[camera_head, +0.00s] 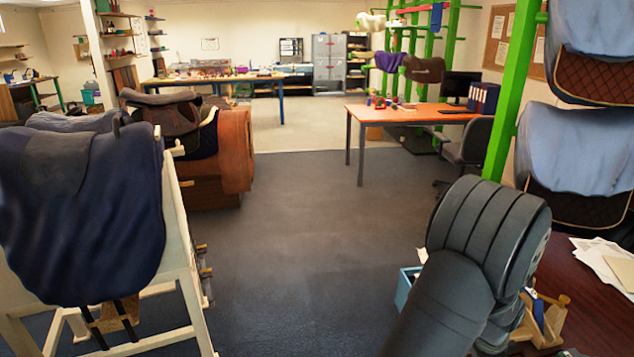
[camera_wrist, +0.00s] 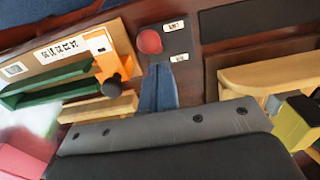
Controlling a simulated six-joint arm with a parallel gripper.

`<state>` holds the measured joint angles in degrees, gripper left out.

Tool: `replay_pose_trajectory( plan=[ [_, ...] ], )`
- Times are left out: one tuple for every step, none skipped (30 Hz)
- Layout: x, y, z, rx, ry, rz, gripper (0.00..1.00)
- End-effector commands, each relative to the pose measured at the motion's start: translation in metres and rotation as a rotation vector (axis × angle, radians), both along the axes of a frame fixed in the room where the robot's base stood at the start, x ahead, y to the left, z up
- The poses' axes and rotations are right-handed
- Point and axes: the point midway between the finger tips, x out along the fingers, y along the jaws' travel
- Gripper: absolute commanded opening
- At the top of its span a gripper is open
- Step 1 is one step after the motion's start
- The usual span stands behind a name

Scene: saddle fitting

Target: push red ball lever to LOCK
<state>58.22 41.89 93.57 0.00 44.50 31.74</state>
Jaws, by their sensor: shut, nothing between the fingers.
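In the wrist view, the red ball (camera_wrist: 149,41) of the lever sits on a dark plate (camera_wrist: 160,35) near the top centre. The plate has two small white labels to the right of the ball, one above the other; their words are too small to read for certain. My gripper (camera_wrist: 158,66) shows as two blue fingers pressed together, shut and empty. Their tips point at the plate, just below the red ball in the picture; whether they touch it I cannot tell. The lever's shaft is hidden under the ball. In the head view my arm hides the lever.
In the wrist view, an orange piece (camera_wrist: 104,48) with a black knob (camera_wrist: 112,87) stands left of the plate beside green trays (camera_wrist: 48,90). A wooden box (camera_wrist: 265,75) and a yellow-green block (camera_wrist: 297,123) are at right. Papers (camera_head: 605,262) lie on the dark table.

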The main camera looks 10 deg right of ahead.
Motion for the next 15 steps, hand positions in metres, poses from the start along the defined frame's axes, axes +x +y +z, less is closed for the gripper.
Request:
replay_pose_trajectory(
  plan=[
    [0.0, -0.001, 0.0, 0.0, 0.0, 0.0, 0.0],
    [0.0, -0.001, 0.0, 0.0, 0.0, 0.0, 0.0],
    [0.0, -0.002, 0.0, 0.0, 0.0, 0.0, 0.0],
    [0.0, -0.003, 0.0, 0.0, 0.0, -0.001, 0.0],
    [0.0, -0.004, 0.0, 0.0, 0.0, -0.001, 0.0],
    [0.0, -0.005, 0.0, 0.0, 0.0, -0.001, 0.0],
    [0.0, -0.006, 0.0, 0.0, 0.0, -0.001, 0.0],
    [0.0, -0.008, 0.0, 0.0, 0.0, -0.001, 0.0],
    [0.0, -0.009, 0.0, 0.0, 0.0, -0.001, 0.0],
    [0.0, -0.01, 0.0, 0.001, 0.0, -0.001, 0.0],
    [0.0, -0.011, 0.0, 0.001, 0.0, -0.001, 0.0],
    [0.0, -0.012, 0.0, 0.001, 0.001, -0.001, 0.0],
    [0.0, -0.012, 0.0, 0.001, 0.001, -0.001, 0.0],
    [0.0, -0.012, 0.0, 0.001, 0.001, -0.001, 0.0],
    [0.0, -0.012, 0.002, 0.0, 0.0, -0.001, 0.0]
  ],
)
